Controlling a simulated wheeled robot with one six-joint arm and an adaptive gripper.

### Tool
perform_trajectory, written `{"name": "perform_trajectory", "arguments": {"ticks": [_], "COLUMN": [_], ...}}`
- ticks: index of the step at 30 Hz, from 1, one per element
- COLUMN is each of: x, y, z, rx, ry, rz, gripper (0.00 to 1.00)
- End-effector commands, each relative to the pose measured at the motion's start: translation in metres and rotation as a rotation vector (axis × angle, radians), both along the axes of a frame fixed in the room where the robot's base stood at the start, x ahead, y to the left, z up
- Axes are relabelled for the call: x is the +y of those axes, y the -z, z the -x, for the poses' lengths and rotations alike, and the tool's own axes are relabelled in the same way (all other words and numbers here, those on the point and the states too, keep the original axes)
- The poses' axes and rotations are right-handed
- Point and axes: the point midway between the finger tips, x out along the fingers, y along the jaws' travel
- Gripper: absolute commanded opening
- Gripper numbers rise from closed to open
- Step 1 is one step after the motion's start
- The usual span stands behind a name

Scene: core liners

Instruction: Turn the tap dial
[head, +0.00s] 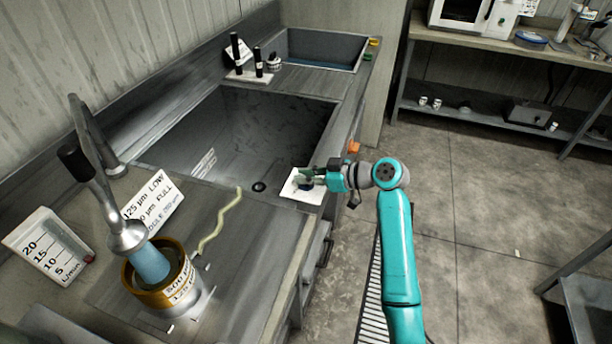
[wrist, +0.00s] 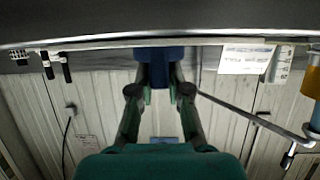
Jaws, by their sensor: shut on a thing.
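The tap dial (head: 304,184) is a small dark blue knob on a white plate (head: 307,196) at the front rim of the sink. My gripper (head: 307,176) is at the dial, reaching in from the right, and partly hides it. In the wrist view the blue dial (wrist: 160,66) sits between the two fingertips (wrist: 160,82), and my gripper is shut on it. Any pointer or marking on the dial is hidden or too small to read.
The large sink basin (head: 245,130) lies behind the dial. At left a brass-banded sieve (head: 180,292) stands under a spout, near a flow scale card (head: 48,248) and a printed card (head: 152,203). A yellow-green cord (head: 220,222) lies on the counter.

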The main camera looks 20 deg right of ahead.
Motion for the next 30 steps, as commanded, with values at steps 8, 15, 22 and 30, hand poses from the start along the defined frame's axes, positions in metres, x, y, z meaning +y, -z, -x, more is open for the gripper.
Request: {"name": "perform_trajectory", "arguments": {"ticks": [8,15,22,30], "x": [-0.0002,-0.0001,-0.0001,-0.0003], "y": [0.0045,0.0051,0.0055,0.0048], "z": [0.0008,0.0011,0.0012,0.0008], "rx": [0.01,0.011,0.012,0.01], "ry": [-0.08,-0.092,-0.091,-0.091], "rz": [0.002,0.003,0.003,0.002], "gripper": [0.0,0.0,0.0,0.42]}}
